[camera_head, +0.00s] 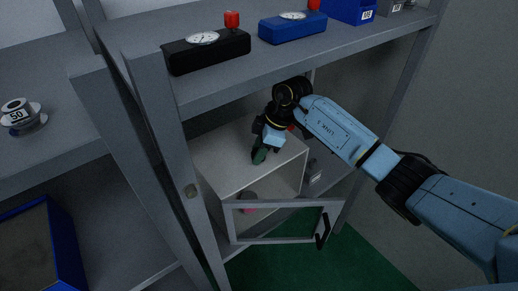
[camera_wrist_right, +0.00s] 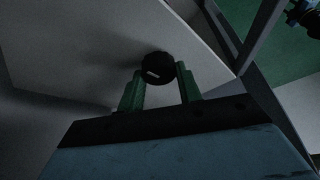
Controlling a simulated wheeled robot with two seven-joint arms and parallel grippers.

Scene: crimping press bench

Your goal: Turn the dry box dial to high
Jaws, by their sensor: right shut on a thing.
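The dry box (camera_head: 225,161) is a pale box on the shelf below the gauges, with its framed door (camera_head: 285,240) swung open toward the front. My right gripper (camera_head: 260,156) is over the top of the box. In the right wrist view the dial (camera_wrist_right: 158,67) is a round black knob with a short pale mark, on the pale box panel (camera_wrist_right: 90,50). The green fingers of my right gripper (camera_wrist_right: 160,88) are on both sides of the knob and shut on it. In the head view the gripper hides the dial. My left gripper is not in view.
A black gauge block (camera_head: 208,54) and a blue gauge block (camera_head: 293,27) stand on the shelf above my right arm. A grey upright (camera_head: 165,120) rises left of the box. A pink item (camera_head: 249,208) shows inside the box. A spool (camera_head: 18,113) lies on the left shelf.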

